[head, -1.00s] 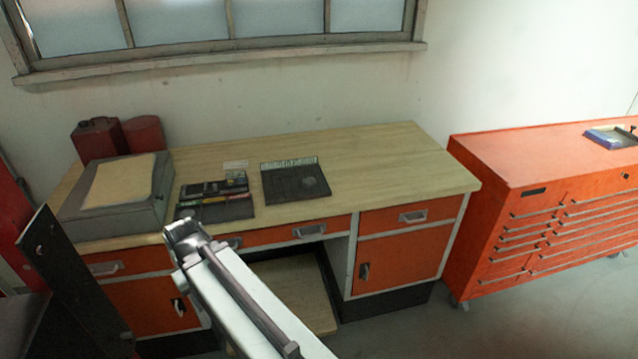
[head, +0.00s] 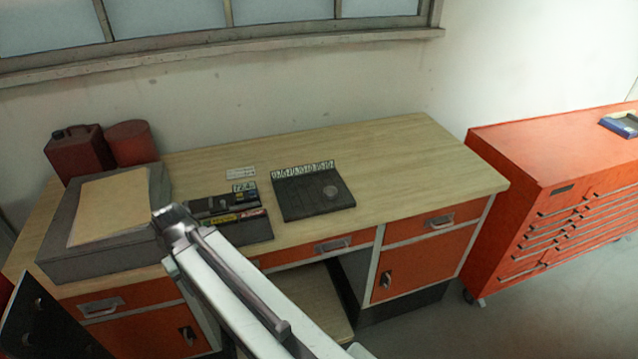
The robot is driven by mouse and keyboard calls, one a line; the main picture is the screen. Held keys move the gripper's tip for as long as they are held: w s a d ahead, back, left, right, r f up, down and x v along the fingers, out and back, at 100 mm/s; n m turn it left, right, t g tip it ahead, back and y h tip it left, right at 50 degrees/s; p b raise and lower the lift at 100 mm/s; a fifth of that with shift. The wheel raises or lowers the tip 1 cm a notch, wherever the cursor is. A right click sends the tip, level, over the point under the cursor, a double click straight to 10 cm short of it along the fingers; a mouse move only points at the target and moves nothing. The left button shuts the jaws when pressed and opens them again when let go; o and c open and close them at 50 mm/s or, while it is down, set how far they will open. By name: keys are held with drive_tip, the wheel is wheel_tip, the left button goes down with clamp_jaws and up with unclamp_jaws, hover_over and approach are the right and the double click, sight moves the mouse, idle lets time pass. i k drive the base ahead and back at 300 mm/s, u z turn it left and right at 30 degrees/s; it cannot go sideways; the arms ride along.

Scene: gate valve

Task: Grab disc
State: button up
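A small grey round disc (head: 330,191) lies on the right part of a dark flat tray (head: 290,205) with a row of pale labels along its back edge. The tray rests on the wooden top of the workbench (head: 400,155). My arm reaches up from the bottom of the view, and its end, my gripper (head: 172,216), is over the bench's front left, to the left of the disc and apart from it. The fingers are too small and unclear to tell whether they are open or shut.
A second dark tray with small coloured items (head: 228,215) lies between my gripper and the disc tray. A grey box (head: 70,255) with a tan top and red cans (head: 80,152) stand at the left. A red tool cabinet (head: 570,160) stands at the right. The bench's right top is clear.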

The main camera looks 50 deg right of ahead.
sight(330, 193)
drive_tip(key=z, duration=0.85)
